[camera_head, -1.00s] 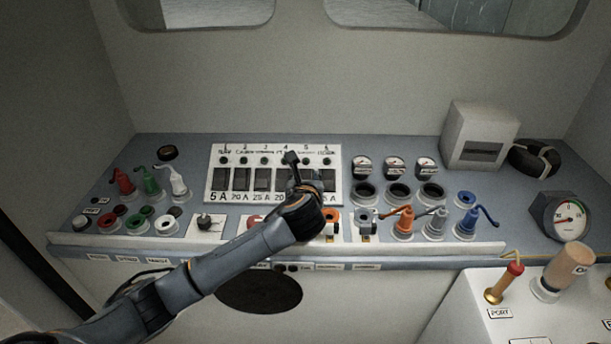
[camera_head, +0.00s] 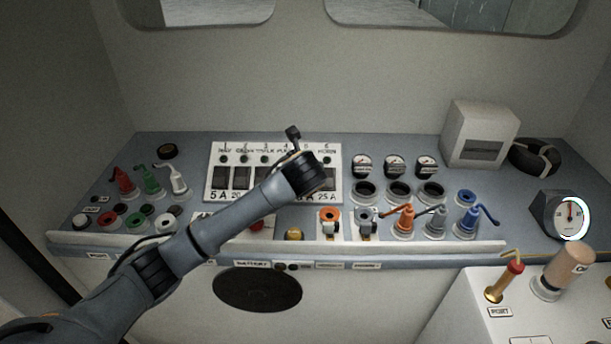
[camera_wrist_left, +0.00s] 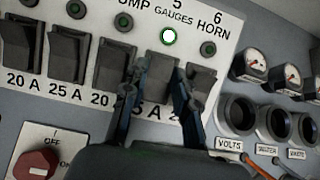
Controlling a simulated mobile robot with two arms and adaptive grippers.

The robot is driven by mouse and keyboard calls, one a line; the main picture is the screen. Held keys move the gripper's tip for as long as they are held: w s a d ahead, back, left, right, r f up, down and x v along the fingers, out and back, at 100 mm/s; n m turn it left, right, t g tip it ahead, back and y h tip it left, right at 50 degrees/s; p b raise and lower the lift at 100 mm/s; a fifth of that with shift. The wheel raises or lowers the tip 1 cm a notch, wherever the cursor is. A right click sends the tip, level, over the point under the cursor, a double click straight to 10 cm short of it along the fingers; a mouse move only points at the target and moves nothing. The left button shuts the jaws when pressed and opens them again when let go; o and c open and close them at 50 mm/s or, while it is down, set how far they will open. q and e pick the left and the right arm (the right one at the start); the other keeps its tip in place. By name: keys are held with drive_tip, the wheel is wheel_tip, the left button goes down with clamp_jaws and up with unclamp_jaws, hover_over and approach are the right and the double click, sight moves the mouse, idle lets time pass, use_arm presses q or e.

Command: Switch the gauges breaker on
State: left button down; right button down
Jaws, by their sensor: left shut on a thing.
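The breaker panel (camera_head: 222,150) stands on the blue-grey console, with a row of dark rocker breakers under numbered labels. In the left wrist view the gauges breaker (camera_wrist_left: 161,75) is under label 5, and its face looks paler than its neighbours'. The gauges lamp (camera_wrist_left: 168,36) above it glows white with a green rim. My left gripper (camera_head: 293,134) is over the right part of the panel. In the left wrist view its fingers (camera_wrist_left: 157,100) are on either side of the gauges breaker, shut on it. My right gripper is in neither view.
The horn breaker (camera_wrist_left: 202,83) is close on the right, and another breaker (camera_wrist_left: 112,64) on the left. A red knob (camera_wrist_left: 36,163) sits below. Round gauges (camera_head: 395,167) and coloured levers (camera_head: 405,218) stand to the right. A dial (camera_head: 571,217) at far right has a bright rim.

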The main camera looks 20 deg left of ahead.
use_arm(q)
drive_tip(key=shift+w+g, duration=0.2)
drive_tip(key=shift+g, duration=0.7)
drive_tip(key=c, duration=1.3)
unclamp_jaws()
drive_tip(key=shift+r, duration=0.1)
drive_tip(key=v, duration=1.2)
drive_tip(key=shift+s+a, duration=0.1)
drive_tip(key=shift+a, duration=0.2)
